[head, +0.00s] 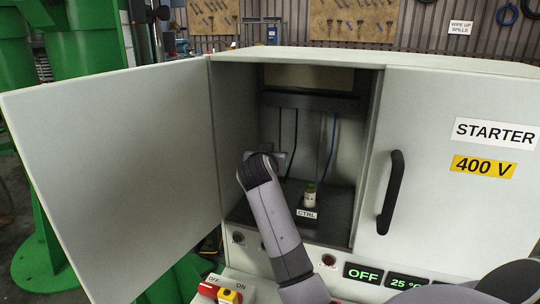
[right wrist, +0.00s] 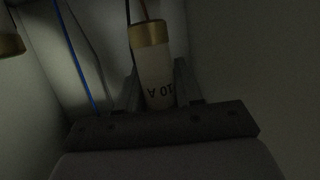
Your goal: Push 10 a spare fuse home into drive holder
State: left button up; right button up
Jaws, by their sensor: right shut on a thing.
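In the right wrist view, my right gripper (right wrist: 158,92) is shut on a pale fuse (right wrist: 153,65) with a brass end cap and "10 A" printed on it. In the head view, my right arm reaches into the open cabinet and bends down at the wrist. It hides the fuse, the fingertips and whatever is below them, so I see no drive holder and cannot tell how the fuse sits. A black holder labelled CTRL (head: 307,214) stands to the right, with a small pale fuse (head: 310,195) upright in it. My left gripper is not in view.
The cabinet's left door (head: 115,165) stands wide open. The right door (head: 455,180), with a black handle (head: 390,190), is closed. Blue and black wires hang inside. A brass cap (right wrist: 11,44) shows at the wrist view's left edge. Buttons and displays line the front panel.

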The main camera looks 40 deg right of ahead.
jog(key=shift+f+b, duration=1.15)
jog(key=shift+f, duration=0.9)
jog(key=shift+p, duration=0.5)
jog(key=shift+f+b, duration=1.3)
jog(key=shift+f, duration=0.6)
jog(key=o, duration=1.1)
jog(key=shift+o, duration=0.2)
jog(key=shift+a, duration=0.15)
jog(key=shift+v, duration=3.5)
jog(key=shift+s+r, duration=0.1)
